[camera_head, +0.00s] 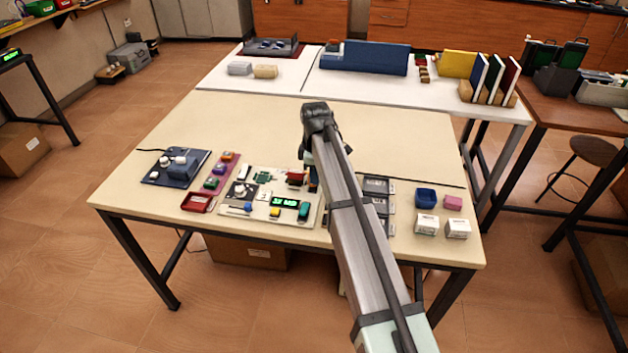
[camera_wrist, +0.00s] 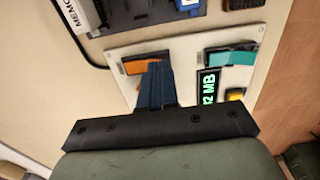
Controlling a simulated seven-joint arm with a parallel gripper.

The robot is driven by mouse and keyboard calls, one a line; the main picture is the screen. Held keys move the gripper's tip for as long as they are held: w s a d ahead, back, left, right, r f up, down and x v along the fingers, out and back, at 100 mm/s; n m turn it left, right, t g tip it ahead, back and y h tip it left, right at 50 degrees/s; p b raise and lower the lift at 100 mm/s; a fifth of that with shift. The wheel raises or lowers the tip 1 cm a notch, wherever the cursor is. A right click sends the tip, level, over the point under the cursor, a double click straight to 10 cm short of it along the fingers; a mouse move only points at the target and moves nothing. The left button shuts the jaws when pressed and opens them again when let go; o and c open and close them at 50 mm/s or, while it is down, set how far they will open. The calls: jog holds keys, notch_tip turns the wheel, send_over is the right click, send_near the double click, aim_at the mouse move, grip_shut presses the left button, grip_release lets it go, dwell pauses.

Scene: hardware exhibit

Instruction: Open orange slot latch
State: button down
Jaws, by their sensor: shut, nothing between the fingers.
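The orange slot latch (camera_wrist: 138,66) is a flat orange bar in a dark slot on a pale board (camera_wrist: 192,58), in the wrist view. My gripper (camera_wrist: 157,68) is shut and empty, its dark blue fingertips overlapping the right part of the orange bar in the picture. I cannot tell whether they touch it. Part of the bar is hidden behind the fingers. In the head view my gripper (camera_head: 313,182) is low over the right edge of the board (camera_head: 262,216), and my arm hides that area; the orange latch cannot be made out there.
A teal slot latch (camera_wrist: 232,58), a green-lit display (camera_wrist: 208,86) and a yellow button (camera_wrist: 235,94) sit close to the fingers. A blue bin (camera_head: 425,198) and small boxes stand right of my arm. The rear of the beige table (camera_head: 230,120) is clear.

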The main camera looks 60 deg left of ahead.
jog(key=shift+f, duration=0.9)
jog(key=shift+r, duration=0.1)
dwell(0.4)
jog(key=shift+r, duration=3.45)
